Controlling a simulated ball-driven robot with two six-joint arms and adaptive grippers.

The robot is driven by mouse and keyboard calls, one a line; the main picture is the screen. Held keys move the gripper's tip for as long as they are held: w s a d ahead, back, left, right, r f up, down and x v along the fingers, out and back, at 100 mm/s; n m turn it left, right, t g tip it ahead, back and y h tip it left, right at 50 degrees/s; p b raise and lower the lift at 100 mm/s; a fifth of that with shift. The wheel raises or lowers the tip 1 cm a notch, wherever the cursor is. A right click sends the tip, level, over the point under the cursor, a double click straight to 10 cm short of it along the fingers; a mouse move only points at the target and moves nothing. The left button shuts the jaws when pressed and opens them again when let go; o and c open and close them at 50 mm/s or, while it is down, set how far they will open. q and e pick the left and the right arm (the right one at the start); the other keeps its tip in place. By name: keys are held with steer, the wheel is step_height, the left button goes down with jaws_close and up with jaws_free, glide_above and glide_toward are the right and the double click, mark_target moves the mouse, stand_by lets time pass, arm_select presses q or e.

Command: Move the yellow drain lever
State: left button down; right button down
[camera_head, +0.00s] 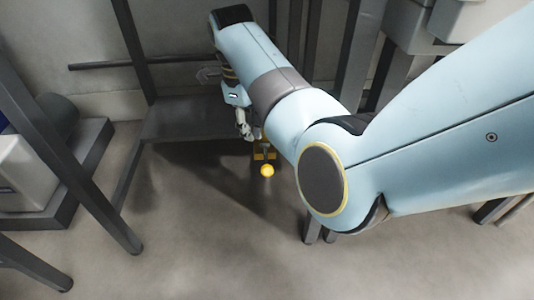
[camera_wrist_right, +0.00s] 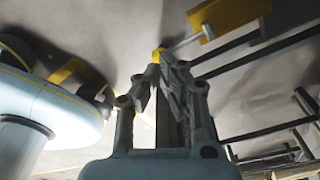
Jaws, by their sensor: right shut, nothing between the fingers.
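The yellow drain lever has a round yellow knob (camera_head: 267,171) on a short rod from a yellow bracket (camera_head: 264,154), low near the floor in the head view. My right gripper (camera_head: 248,134) hangs just up and left of the bracket. In the right wrist view the gripper (camera_wrist_right: 164,66) is shut and empty. There its fingertips overlap the yellow knob (camera_wrist_right: 157,54), and the rod runs up right to the yellow bracket (camera_wrist_right: 228,17). I cannot tell whether they touch. My left gripper is not in view.
A dark metal frame with posts (camera_head: 137,50) and a low shelf (camera_head: 185,119) stands behind and left of the gripper. A grey machine on a dark base (camera_head: 92,170) is at far left. The floor (camera_head: 205,250) in front is clear.

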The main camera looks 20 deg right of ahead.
step_height(320, 180, up, 7)
steer(key=shift+w+a, duration=0.25)
steer(key=shift+f, duration=0.15)
